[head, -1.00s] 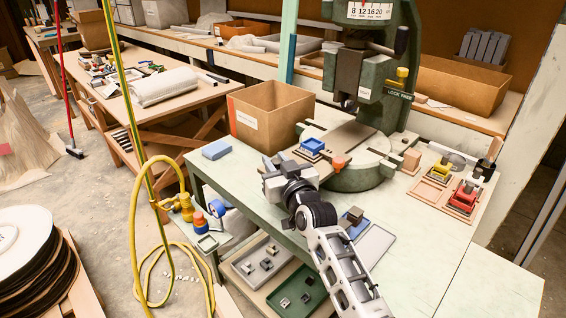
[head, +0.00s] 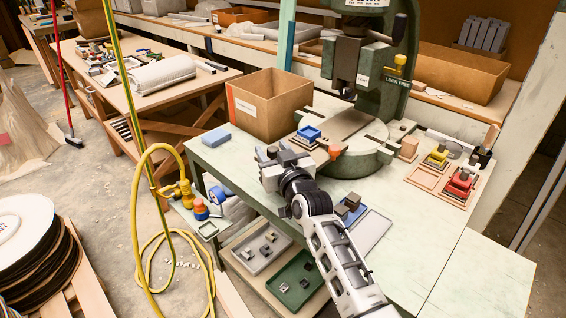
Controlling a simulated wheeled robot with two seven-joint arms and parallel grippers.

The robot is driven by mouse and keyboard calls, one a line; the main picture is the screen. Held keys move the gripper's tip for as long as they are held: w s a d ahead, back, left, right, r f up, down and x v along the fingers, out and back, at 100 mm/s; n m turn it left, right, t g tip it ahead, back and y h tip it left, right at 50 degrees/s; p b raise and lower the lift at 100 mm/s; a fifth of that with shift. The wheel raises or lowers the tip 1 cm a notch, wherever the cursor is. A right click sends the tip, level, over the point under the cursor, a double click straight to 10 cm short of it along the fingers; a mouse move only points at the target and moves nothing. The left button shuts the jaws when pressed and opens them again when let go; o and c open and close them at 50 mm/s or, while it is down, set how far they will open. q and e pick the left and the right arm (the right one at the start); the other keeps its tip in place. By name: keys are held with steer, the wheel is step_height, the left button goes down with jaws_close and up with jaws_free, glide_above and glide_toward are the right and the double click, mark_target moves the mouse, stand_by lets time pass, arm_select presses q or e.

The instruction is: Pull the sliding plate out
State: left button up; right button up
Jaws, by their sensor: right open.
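The sliding plate (head: 341,125) is a long, flat grey-brown strip running across the round green bed of the press toward me. A blue square tray-like piece (head: 309,134) sits at its near left part. An orange knob (head: 334,152) shows at the near side of the bed. My right gripper (head: 272,152) is open, just left of and nearer than the plate's near end. It seems apart from the plate, but its fingers partly overlap that end, so contact is hard to judge. My left gripper is not in view.
The green press (head: 388,80) rises behind the plate. A cardboard box (head: 268,108) stands close to its left, and a blue block (head: 216,137) lies near the table's left edge. Wooden holders with yellow and red pieces (head: 459,184) are at the right. The table's front right is clear.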

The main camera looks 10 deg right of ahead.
steer(key=p+v, duration=0.2)
steer(key=shift+s+d+r+p, duration=0.1)
steer(key=shift+s+r+p, duration=0.2)
steer(key=shift+s+r, duration=0.1)
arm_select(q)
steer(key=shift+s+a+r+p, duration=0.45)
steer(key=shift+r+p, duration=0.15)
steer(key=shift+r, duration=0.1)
arm_select(e)
steer(key=v, duration=1.2)
steer(key=shift+s+f, duration=0.4)
steer(key=shift+f, duration=0.05)
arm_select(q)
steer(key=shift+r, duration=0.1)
arm_select(e)
steer(key=s+d+f+g+h, duration=0.1)
steer(key=s+d+f+g, duration=0.1)
steer(key=s+f, duration=0.7)
steer(key=s+d+f+g, duration=0.2)
steer(key=s+f+g, duration=0.3)
steer(key=s+f, duration=0.4)
steer(key=shift+s+f+h, duration=0.25)
steer(key=shift+s+h, duration=0.15)
steer(key=shift+s, duration=0.65)
steer(key=shift+d, duration=0.1)
